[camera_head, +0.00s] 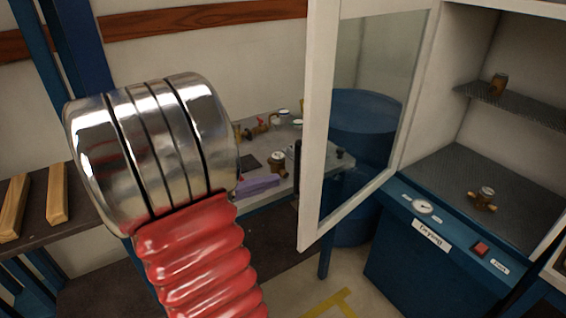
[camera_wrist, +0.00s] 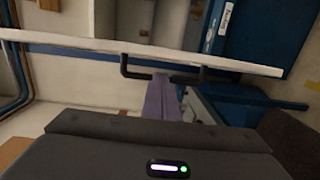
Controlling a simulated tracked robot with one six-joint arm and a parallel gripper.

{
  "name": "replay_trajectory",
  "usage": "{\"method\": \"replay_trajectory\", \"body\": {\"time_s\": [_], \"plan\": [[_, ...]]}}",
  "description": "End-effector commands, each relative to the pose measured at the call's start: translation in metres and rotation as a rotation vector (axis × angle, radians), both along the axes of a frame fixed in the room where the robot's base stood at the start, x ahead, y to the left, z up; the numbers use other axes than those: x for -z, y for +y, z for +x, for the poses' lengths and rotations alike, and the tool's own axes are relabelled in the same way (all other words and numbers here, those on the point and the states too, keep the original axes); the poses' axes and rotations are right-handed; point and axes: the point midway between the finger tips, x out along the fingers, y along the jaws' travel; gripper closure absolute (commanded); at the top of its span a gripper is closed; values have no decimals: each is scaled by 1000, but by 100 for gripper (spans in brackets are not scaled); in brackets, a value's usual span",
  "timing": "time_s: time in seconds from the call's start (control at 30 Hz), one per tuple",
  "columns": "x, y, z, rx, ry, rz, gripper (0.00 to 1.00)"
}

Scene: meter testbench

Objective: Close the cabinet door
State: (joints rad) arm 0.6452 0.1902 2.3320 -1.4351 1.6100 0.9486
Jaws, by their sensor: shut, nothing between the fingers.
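The cabinet (camera_head: 452,95) stands at the right in the head view, with shelves inside. Its white-framed glass door (camera_head: 318,130) is swung wide open, toward my arm. The door's edge also crosses the wrist view (camera_wrist: 90,47). A black handle (camera_wrist: 135,72) is fixed to the door, and it shows edge-on in the head view (camera_head: 297,168). My gripper (camera_wrist: 163,84) has purple fingers, shut and empty, pointing at the handle bar. They also show in the head view (camera_head: 260,185), left of the door. I cannot tell whether they touch the handle.
A brass meter (camera_head: 484,198) sits inside the cabinet, and another small part (camera_head: 497,84) is on its shelf. A blue panel (camera_head: 440,240) with a gauge and red switch is below. A blue barrel (camera_head: 365,118) stands behind the glass. A bench with brass fittings (camera_head: 262,126) is behind my arm.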

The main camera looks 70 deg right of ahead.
Motion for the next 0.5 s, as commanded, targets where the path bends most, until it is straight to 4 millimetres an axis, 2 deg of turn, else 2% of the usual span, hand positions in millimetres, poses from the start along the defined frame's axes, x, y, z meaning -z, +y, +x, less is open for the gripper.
{"method": "replay_trajectory", "body": {"time_s": [0.13, 0.5], "plan": [[-1, -9, -1, -4, 26, -38, 100], [-2, -10, -2, -5, 27, -41, 100]]}}
